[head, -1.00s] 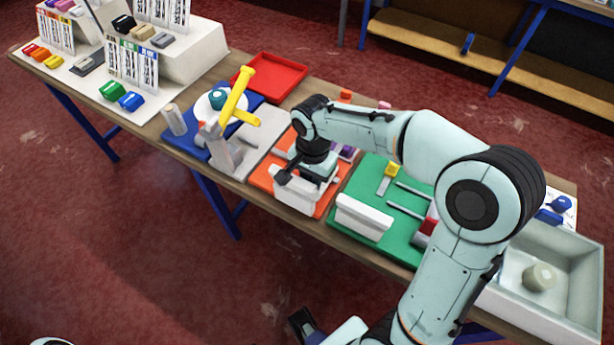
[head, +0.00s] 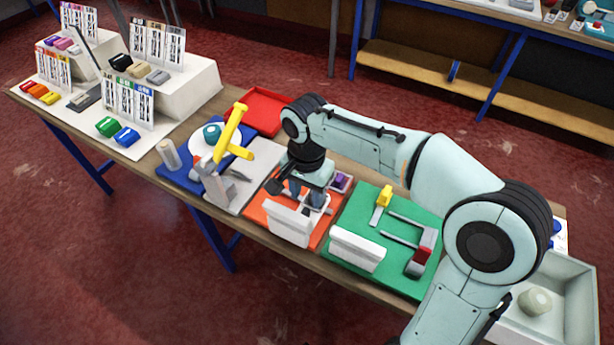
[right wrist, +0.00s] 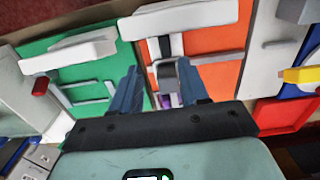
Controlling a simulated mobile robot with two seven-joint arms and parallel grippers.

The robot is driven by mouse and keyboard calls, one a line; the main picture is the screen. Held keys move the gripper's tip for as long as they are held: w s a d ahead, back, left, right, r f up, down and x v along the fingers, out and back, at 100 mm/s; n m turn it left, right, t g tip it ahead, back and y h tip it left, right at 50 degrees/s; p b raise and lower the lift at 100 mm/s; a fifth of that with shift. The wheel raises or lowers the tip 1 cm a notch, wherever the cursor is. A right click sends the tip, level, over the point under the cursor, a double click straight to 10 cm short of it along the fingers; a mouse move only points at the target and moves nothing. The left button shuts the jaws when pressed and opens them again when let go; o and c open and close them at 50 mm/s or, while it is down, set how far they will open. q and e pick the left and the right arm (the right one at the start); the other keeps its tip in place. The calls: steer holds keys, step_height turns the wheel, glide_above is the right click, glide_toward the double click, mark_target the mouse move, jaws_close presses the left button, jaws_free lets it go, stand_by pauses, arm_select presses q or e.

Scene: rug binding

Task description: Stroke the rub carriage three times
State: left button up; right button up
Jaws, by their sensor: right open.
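My right gripper (head: 305,197) is over the orange board (head: 262,205), pointing down, its tips partly hidden in the head view. In the right wrist view its two blue fingers (right wrist: 160,90) are apart, with a grey block (right wrist: 166,74) on the orange board showing between them. This block may be the rub carriage; I cannot tell whether the fingers touch it. A white upright block (head: 289,225) stands at the board's near edge. The green board (head: 390,212) beside it carries grey rails, a red block (head: 421,257) and a yellow block (head: 384,196). My left gripper is not in view.
A blue board (head: 183,178) with a yellow-handled tool (head: 232,130) stands to the left. A red tray (head: 262,110) lies behind. A white upright block (head: 357,249) edges the green board. A grey bin (head: 574,282) is at the right end.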

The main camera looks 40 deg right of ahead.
mark_target(304, 213)
step_height(304, 213, up, 5)
steer(key=shift+f+p, duration=0.1)
steer(key=shift+p, duration=0.25)
steer(key=f+b, duration=0.2)
steer(key=f, duration=0.2)
steer(key=f+b, duration=0.2)
steer(key=f, duration=0.2)
steer(key=f+b, duration=0.1)
steer(key=f, duration=0.3)
steer(key=shift+w+a+f+b, duration=0.2)
steer(key=shift+w+b, duration=0.1)
steer(key=shift+b, duration=0.1)
